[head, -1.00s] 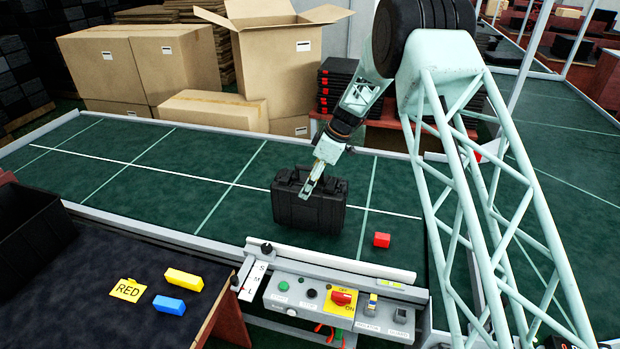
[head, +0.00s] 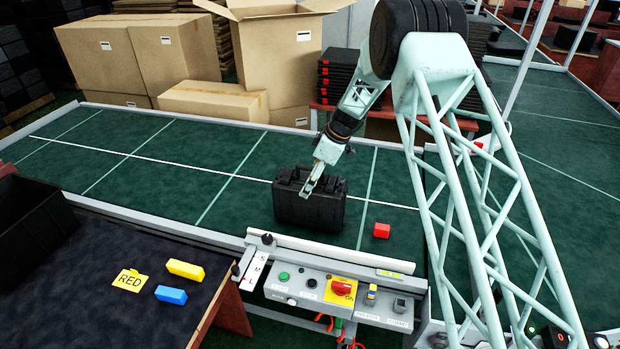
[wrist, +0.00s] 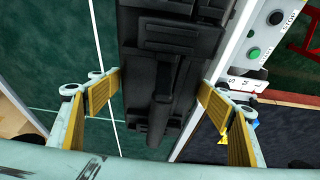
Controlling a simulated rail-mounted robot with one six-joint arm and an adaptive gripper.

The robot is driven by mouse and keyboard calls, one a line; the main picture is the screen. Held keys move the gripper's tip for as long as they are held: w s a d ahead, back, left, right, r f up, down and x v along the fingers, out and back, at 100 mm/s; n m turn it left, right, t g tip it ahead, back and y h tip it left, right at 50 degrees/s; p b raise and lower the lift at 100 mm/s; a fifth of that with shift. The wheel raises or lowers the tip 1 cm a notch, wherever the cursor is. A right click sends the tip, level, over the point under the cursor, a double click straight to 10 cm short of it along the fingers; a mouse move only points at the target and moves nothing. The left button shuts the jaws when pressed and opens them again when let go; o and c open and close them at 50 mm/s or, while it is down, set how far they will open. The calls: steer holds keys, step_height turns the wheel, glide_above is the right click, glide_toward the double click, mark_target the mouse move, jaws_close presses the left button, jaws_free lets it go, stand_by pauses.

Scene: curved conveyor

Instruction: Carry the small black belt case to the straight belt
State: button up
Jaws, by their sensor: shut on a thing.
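The small black belt case (head: 310,207) is upright over the green belt (head: 160,172) in the head view, near the belt's front side. My gripper (head: 309,188) is at its top and shut on it. In the wrist view the case (wrist: 165,70) fills the middle, its handle toward my gripper (wrist: 158,98), with a yellow-padded finger on either side. I cannot tell whether the case's underside touches the belt.
A control panel (head: 335,290) runs along the front edge. Cardboard boxes (head: 215,100) stand behind the belt. A dark table (head: 110,285) with yellow and blue blocks is at front left. The belt's left part is clear.

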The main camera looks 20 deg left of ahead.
stand_by(0.5)
steer(key=o, duration=1.6)
steer(key=shift+f, duration=0.15)
steer(key=shift+b+v, duration=0.6)
steer(key=shift+v, duration=5.5)
